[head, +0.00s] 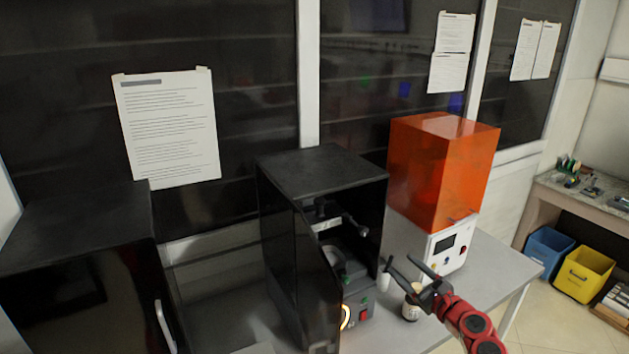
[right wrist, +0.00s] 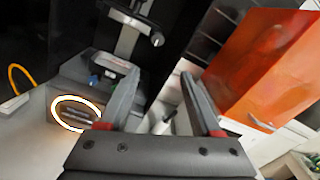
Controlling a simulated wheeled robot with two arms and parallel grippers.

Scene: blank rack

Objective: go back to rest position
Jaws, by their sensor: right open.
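My right gripper (head: 402,271) is at the lower right of the head view, at the end of a red arm link. Its two dark fingers are spread apart with nothing between them. It is in front of the open black cabinet machine (head: 321,172) and the orange-hooded machine (head: 441,172). In the right wrist view the gripper (right wrist: 165,112) shows open and empty, pointing toward the space between the two machines. My left gripper is not in the head view.
A small jar (head: 411,303) stands on the grey table (head: 488,290) just below the right gripper. A dark cabinet (head: 85,265) stands at left. A blue bin (head: 549,252) and a yellow bin (head: 584,274) are on the floor at right.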

